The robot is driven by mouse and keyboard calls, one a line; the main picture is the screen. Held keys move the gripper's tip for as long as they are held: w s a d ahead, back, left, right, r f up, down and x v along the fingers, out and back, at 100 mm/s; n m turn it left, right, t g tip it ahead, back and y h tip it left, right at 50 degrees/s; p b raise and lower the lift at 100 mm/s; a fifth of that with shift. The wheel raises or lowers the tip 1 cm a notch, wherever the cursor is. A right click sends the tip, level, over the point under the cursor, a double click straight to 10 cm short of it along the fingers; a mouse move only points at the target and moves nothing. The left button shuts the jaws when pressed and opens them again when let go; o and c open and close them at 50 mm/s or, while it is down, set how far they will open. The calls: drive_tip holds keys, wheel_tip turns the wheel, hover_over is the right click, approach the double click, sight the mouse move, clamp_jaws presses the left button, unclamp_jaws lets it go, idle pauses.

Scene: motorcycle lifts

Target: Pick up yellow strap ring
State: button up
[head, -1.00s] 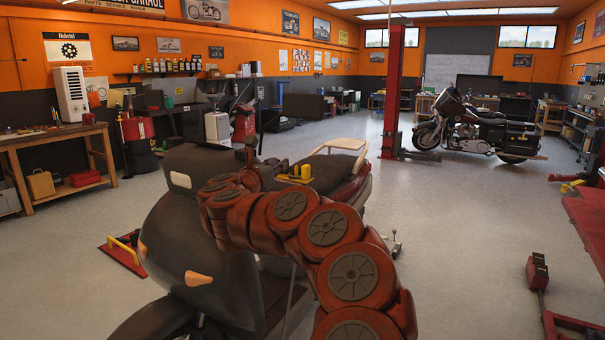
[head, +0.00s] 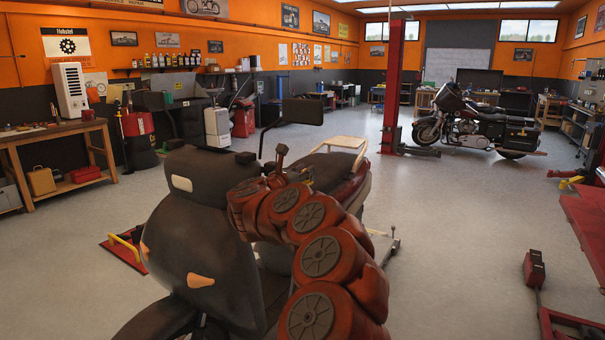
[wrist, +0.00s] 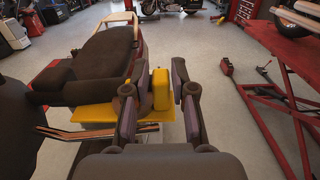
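The yellow strap ring shows in the wrist view as an upright yellow block (wrist: 161,88) beside a flat yellow plate (wrist: 97,117) on the motorcycle. My gripper (wrist: 158,100) is open, with one finger on each side of the upright yellow part. The left finger is close against it; a narrow gap shows at the right finger. I cannot tell whether either finger touches it. The lower part of the yellow piece is partly covered by the left finger. In the head view my red arm reaches over the motorcycle (head: 195,220) and hides the yellow part.
The motorcycle's dark seat (wrist: 105,50) lies beyond the plate. A dark panel on a thin stalk (head: 302,110) stands above the bike near my arm. A red lift (wrist: 285,60) is at the right. Open floor (head: 455,230) lies between.

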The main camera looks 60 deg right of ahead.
drive_tip(key=shift+d, duration=0.55)
clamp_jaws()
